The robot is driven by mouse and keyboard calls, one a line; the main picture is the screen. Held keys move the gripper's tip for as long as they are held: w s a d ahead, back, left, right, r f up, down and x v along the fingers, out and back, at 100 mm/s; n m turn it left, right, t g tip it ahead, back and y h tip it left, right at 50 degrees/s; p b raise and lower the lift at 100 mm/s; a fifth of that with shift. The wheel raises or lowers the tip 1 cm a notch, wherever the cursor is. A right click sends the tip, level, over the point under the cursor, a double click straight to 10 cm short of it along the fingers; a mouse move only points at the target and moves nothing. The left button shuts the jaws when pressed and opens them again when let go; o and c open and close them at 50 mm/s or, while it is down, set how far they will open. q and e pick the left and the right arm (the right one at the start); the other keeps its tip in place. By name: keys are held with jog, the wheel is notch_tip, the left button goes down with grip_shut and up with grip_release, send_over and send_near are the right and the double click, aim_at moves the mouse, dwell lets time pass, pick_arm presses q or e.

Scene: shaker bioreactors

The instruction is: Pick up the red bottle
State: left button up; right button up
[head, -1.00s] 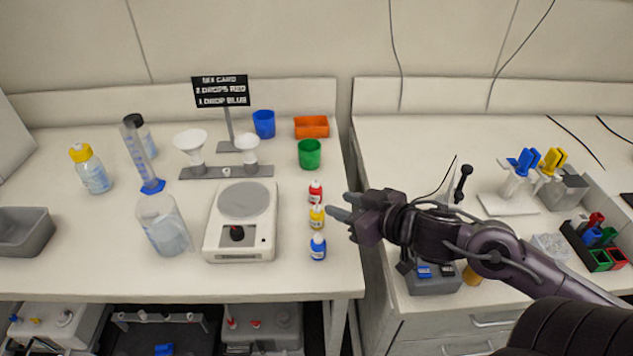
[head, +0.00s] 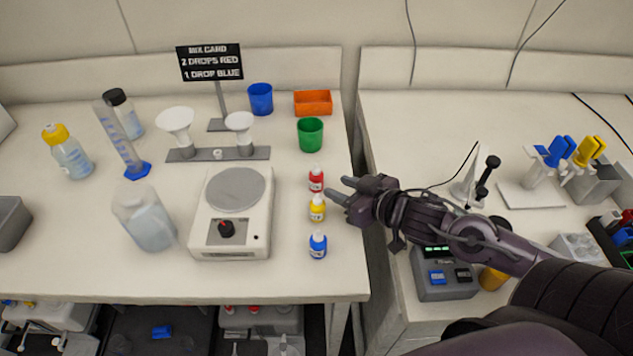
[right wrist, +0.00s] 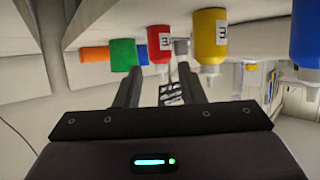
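The small red bottle (head: 316,181) stands upright on the left bench, at the back of a short row with a yellow bottle (head: 317,209) and a blue bottle (head: 318,246). My right gripper (head: 341,189) is open and empty just right of the red and yellow bottles, its fingers pointing left. In the right wrist view, which is upside down, the red bottle (right wrist: 160,45) shows ahead, between the lines of the two fingers (right wrist: 158,84). The yellow bottle (right wrist: 210,40) is close beside that line. My left gripper is not in view.
A green cup (head: 310,135) and an orange tray (head: 313,102) stand behind the red bottle. A stirrer plate (head: 233,212) stands to its left. A gap separates the two benches below my right forearm. A black-and-grey device (head: 442,272) stands on the right bench.

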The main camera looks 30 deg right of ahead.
aim_at(321, 180)
jog(key=shift+w+a+f, duration=0.1)
jog(key=shift+w+f, duration=0.05)
jog(key=shift+w, duration=0.25)
jog(key=shift+w+f, duration=0.1)
jog(key=shift+w, duration=0.05)
jog(key=shift+w+a, duration=0.1)
jog(key=shift+w, duration=0.1)
jog(key=x, duration=0.3)
jog(key=shift+w+f+b, duration=0.2)
jog(key=shift+w+b, duration=0.1)
jog(key=shift+b, duration=0.05)
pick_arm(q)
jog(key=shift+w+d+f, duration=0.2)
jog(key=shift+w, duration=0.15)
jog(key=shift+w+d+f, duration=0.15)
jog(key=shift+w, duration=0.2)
pick_arm(e)
jog(key=shift+w+a+f, duration=0.25)
jog(key=shift+w, duration=0.25)
jog(key=shift+c, duration=0.4)
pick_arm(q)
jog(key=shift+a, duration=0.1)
pick_arm(e)
jog(key=c, duration=0.5)
